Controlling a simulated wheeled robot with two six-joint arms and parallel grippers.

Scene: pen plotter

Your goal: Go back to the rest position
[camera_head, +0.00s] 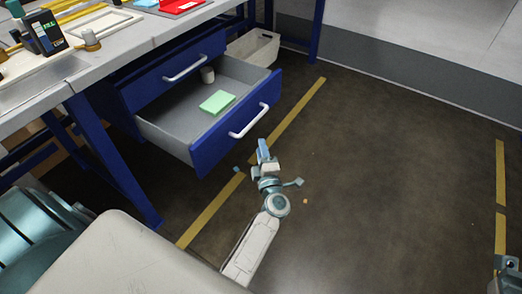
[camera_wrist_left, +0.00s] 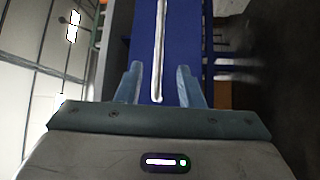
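My left gripper (camera_head: 263,147) stands over the floor just in front of the open lower drawer (camera_head: 177,142). In the left wrist view its two fingers (camera_wrist_left: 158,80) are spread apart with nothing held. The white drawer handle (camera_head: 248,121) shows between the fingers in that view, against the blue drawer front (camera_wrist_left: 177,35), and looks a little beyond the tips. My right gripper (camera_head: 508,272) seems to show only as a grey part cut off at the lower right corner; its fingers cannot be made out.
The open drawer holds a green pad (camera_head: 217,101) and a small grey cup (camera_head: 208,74). The closed upper drawer has a white handle (camera_head: 184,68). The workbench (camera_head: 128,45) is at the upper left, with a white bin (camera_head: 258,48) behind. The floor to the right is clear.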

